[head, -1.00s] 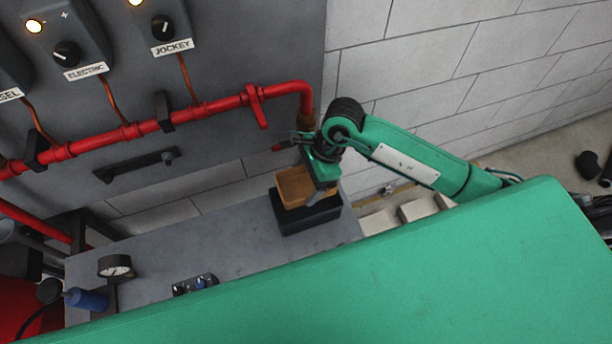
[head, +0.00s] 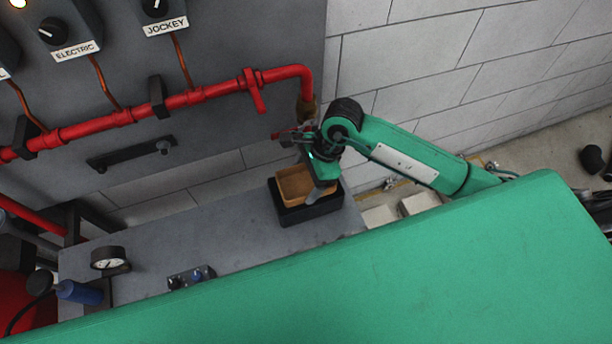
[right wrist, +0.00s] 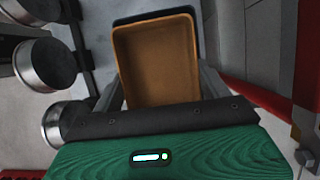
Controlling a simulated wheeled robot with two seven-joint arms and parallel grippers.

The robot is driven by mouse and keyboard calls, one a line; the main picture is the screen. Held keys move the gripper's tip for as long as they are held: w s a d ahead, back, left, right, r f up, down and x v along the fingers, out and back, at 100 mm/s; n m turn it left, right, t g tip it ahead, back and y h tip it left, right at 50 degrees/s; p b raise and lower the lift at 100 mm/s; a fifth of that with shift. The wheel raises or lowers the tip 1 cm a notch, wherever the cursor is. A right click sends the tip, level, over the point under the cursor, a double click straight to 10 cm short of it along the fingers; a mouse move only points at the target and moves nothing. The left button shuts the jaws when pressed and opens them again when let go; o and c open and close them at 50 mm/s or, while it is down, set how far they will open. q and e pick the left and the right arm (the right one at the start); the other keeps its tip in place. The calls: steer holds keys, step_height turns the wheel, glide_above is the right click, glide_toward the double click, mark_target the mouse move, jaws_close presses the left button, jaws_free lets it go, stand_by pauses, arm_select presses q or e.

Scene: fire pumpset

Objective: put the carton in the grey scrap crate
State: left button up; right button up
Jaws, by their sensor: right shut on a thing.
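The carton, an open orange-brown box (head: 292,183), is in my right gripper (head: 318,184). The gripper is shut on it, with a grey finger showing at its right side. In the right wrist view the carton (right wrist: 156,62) sits between the two fingers, its open, empty-looking inside facing the camera. In the head view the carton overlaps a dark box (head: 292,216) on the grey bench; I cannot tell if it touches it or is held just above. I cannot tell if this dark box is the grey scrap crate. My left gripper is not in view.
A red pipe (head: 210,95) runs along the panel, its bend close behind my right gripper. A gauge (head: 108,258), a blue cylinder (head: 78,292) and a small switch block (head: 190,277) are at the bench's left. The bench (head: 225,225) is bare between them and the dark box.

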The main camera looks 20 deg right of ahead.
steer(key=o, duration=1.2)
steer(key=shift+c, duration=0.2)
steer(key=shift+r, duration=0.1)
steer(key=b+v, duration=0.3)
steer(key=v, duration=1)
steer(key=shift+r, duration=0.3)
